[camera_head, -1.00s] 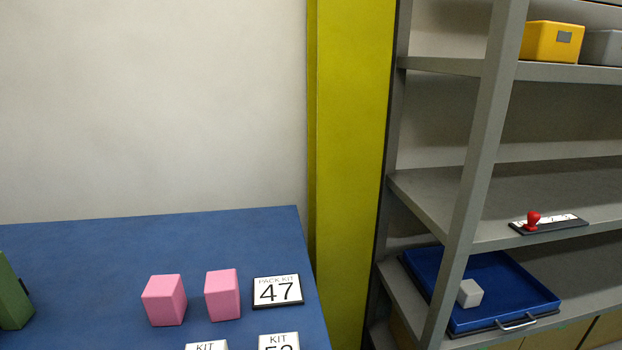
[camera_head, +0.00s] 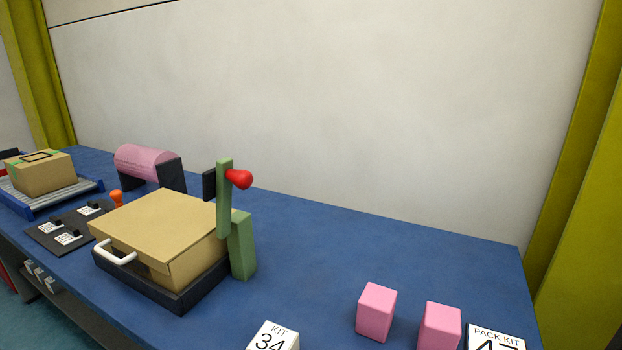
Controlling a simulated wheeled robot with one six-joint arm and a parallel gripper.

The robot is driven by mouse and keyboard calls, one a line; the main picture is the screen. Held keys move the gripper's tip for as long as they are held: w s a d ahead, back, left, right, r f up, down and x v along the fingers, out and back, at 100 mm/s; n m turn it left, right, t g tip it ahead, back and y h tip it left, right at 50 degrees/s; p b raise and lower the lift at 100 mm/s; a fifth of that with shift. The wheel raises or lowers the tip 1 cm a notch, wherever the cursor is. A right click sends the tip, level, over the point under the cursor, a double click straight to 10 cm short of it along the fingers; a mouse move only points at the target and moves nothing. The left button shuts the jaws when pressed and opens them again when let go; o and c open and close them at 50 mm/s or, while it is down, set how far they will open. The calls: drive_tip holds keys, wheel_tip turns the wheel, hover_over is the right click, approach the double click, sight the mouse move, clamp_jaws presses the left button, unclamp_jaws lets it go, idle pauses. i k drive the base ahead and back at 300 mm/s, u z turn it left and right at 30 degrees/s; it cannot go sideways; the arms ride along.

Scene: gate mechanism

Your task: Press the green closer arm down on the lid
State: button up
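The green closer arm (camera_head: 224,198) stands upright on a green post (camera_head: 242,246) at the right side of the box. A red knob (camera_head: 239,179) sticks out near its top. The cardboard box lid (camera_head: 160,225) lies over the box, with a gap showing below it at the front. The closer arm is not lying on the lid. My gripper is not in view.
On the blue table (camera_head: 360,247), two pink blocks (camera_head: 377,312) and KIT signs (camera_head: 274,337) stand at the right front. A pink roll (camera_head: 146,162) is behind the box. A roller conveyor with a taped carton (camera_head: 39,172) is far left.

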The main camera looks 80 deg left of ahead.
sight(218, 181)
drive_tip(key=u, duration=2.8)
drive_tip(key=k, duration=1.2)
drive_tip(key=z, duration=0.65)
drive_tip(key=i, duration=1.25)
drive_tip(key=u, duration=0.3)
